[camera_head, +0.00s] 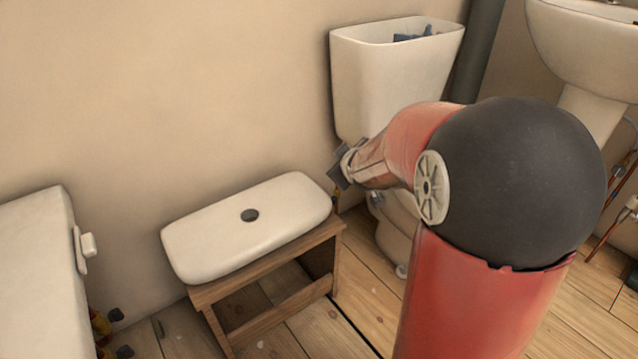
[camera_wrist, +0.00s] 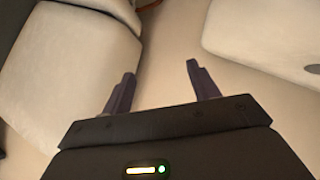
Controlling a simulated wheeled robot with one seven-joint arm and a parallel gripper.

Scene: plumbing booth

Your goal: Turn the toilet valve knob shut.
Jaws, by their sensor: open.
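The white toilet tank (camera_head: 390,90) stands lidless against the wall in the head view, with part of the bowl (camera_head: 398,218) below, mostly behind my arm. My gripper (camera_head: 338,172) is beside the tank's lower left, small and partly hidden by my wrist. In the wrist view my gripper (camera_wrist: 161,70) has its two dark fingers apart with nothing between them. No valve knob is clearly visible. A small reddish-brown piece (camera_wrist: 147,4) at the top edge of the wrist view is cut off, and I cannot tell what it is.
The tank lid (camera_head: 250,225) lies on a wooden stool (camera_head: 275,310) left of the toilet. The lid also shows in the wrist view (camera_wrist: 265,35). A white cabinet-like unit (camera_head: 35,265) is at far left. A basin (camera_head: 585,40) is at right, with pipes below.

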